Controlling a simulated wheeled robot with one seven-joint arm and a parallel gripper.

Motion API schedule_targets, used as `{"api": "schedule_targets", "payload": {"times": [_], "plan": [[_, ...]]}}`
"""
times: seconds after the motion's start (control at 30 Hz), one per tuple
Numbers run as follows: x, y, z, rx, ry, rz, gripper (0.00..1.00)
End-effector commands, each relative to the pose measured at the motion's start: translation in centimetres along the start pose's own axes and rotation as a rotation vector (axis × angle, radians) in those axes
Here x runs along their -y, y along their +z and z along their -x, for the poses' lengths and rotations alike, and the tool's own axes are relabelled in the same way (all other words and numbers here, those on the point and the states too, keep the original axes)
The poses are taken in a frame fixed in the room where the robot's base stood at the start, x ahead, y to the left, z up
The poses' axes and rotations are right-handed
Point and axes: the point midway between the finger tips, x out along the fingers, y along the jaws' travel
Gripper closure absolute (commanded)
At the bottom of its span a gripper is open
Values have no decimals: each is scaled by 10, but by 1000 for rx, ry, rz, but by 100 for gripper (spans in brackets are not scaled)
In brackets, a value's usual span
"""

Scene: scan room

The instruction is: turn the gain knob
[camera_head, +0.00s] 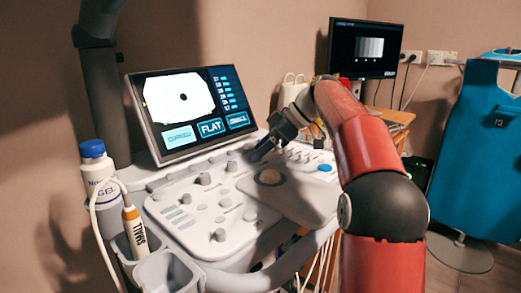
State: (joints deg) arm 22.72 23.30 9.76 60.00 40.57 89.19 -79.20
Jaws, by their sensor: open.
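The ultrasound console panel (180,232) is light grey and carries several grey knobs, including one at the front (220,235), one at upper left (204,179) and one farther right (232,166). I cannot tell which is the gain knob, as no label is readable. My red arm reaches in from the lower right. Whether the fingers touch a control cannot be seen. The gripper hides part of the panel beneath it.
A tilted screen (184,106) stands behind the panel. A gel bottle (100,180) and a probe (133,228) sit in holders at left, beside an empty bin (167,272). A second monitor (365,48) stands behind, and a blue apron (478,150) hangs at right.

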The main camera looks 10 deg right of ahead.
Motion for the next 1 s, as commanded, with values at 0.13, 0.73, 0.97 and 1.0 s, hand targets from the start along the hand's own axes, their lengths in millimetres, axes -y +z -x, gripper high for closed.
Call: {"api": "schedule_targets", "payload": {"times": [0.13, 0.73, 0.97, 1.0], "plan": [[-1, 1, 25, -1, 6, 1, 50], [0, 0, 71, 0, 2, 0, 50], [0, 0, 71, 0, 2, 0, 50], [0, 0, 71, 0, 3, 0, 50]]}}
